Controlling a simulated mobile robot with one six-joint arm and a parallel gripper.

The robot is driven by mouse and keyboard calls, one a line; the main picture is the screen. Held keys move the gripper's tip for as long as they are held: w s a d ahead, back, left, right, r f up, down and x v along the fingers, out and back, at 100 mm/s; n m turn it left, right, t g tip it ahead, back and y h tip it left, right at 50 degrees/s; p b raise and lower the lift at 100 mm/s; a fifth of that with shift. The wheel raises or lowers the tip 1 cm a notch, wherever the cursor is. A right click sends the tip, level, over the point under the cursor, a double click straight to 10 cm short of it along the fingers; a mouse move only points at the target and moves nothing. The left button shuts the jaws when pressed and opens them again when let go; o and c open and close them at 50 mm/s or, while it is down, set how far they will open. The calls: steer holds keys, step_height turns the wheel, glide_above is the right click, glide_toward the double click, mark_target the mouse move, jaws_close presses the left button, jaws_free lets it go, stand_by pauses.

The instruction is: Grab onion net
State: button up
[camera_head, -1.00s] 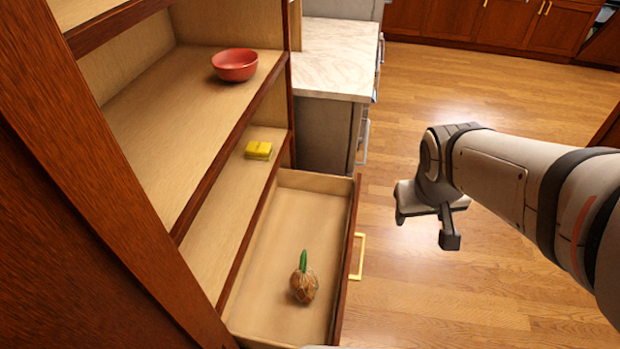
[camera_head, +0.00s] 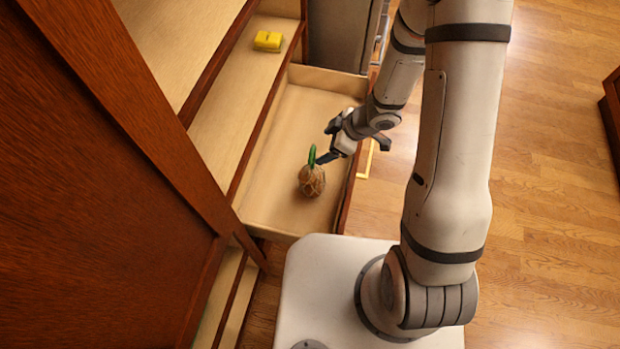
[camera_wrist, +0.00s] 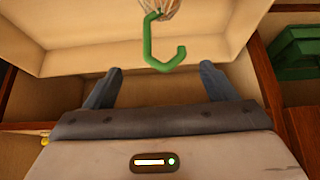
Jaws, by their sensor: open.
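The onion net (camera_head: 312,181) is a brown netted bundle with a green hook-shaped handle (camera_head: 312,156) on top. It sits in the open drawer (camera_head: 268,205), near the drawer's near end. My gripper (camera_head: 328,142) is over the drawer's right side, close to the handle. In the wrist view, the green hook (camera_wrist: 166,55) lies ahead of my two spread fingers (camera_wrist: 160,85), roughly centred between them and a little beyond their tips. My gripper is open and empty.
The drawer's right front panel (camera_head: 350,190) with a yellow handle (camera_head: 366,160) stands beside my arm. Shelves rise on the left, with a yellow block (camera_head: 268,41) on one. A green box (camera_wrist: 300,50) shows at right in the wrist view. Open floor lies to the right.

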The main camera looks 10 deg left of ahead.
steer(key=b, duration=0.3)
glide_above(312, 167)
step_height(312, 167, down, 6)
steer(key=shift+f, duration=0.25)
steer(key=shift+c, duration=0.5)
steer(key=shift+r, duration=0.1)
jaws_close()
